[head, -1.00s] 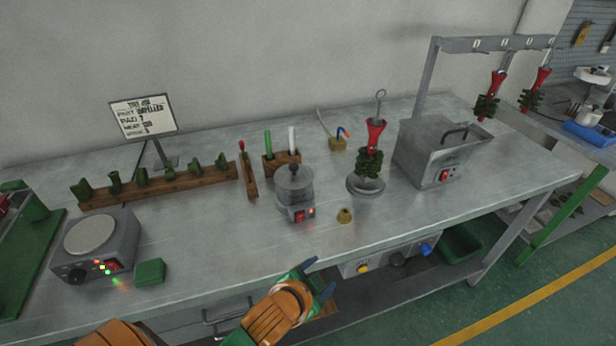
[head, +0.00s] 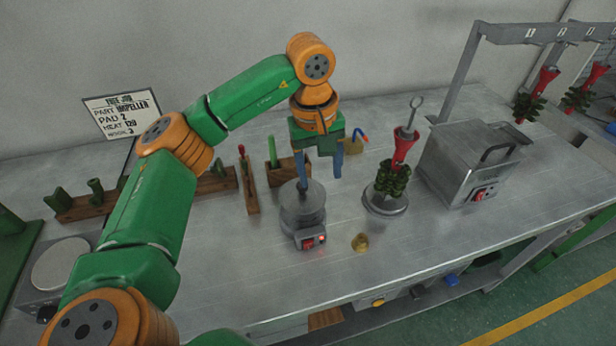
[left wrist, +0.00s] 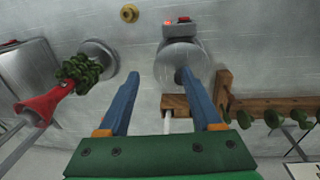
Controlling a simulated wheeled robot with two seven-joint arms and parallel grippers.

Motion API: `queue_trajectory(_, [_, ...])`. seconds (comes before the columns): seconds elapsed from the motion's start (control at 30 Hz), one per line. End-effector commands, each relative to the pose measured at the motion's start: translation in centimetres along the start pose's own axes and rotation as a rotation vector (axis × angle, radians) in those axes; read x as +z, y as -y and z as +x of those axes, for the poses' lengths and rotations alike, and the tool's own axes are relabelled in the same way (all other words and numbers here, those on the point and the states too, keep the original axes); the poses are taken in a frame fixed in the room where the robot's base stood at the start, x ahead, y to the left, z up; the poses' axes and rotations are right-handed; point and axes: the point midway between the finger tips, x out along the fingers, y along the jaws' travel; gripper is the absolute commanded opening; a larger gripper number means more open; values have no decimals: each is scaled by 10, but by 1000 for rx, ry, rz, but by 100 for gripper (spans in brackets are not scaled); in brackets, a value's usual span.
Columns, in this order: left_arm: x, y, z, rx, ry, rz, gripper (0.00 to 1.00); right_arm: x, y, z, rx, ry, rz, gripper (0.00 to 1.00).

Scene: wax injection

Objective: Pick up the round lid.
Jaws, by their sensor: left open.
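The round lid (head: 302,196) is a grey metal disc lying on top of the small round heater pot (head: 303,222), which has a red switch. The lid also shows in the left wrist view (left wrist: 180,55), at upper centre right. My left gripper (head: 321,180) points down with its two blue fingers apart and nothing between them. My right gripper is not in view.
A round stand (head: 386,204) with a red-and-green wax tree is right of the pot. A small brass piece (head: 360,243) lies in front. A wooden block (head: 285,171) with a green stick is behind. A grey metal box (head: 468,165) is farther right. The front bench is mostly clear.

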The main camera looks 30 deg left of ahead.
Motion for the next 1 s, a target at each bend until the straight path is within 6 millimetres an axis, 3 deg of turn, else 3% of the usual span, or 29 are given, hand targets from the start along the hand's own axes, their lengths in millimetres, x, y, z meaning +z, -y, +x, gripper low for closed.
queue_trajectory(0.07, [-19, 21, -14, -77, -64, -13, 66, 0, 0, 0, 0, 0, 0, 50])
queue_trajectory(0.17, [-26, 32, -10, -115, -83, -17, 66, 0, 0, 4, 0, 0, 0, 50])
queue_trajectory(0.5, [-34, 32, 45, -115, -81, -14, 66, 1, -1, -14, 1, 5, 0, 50])
queue_trajectory(0.73, [-34, 32, 52, -111, -82, -13, 66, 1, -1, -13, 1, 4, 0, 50])
queue_trajectory(0.77, [-34, 32, 52, -111, -81, -13, 64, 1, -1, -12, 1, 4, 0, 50])
queue_trajectory(1.0, [-34, 32, 52, -110, -81, -13, 0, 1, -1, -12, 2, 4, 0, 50])
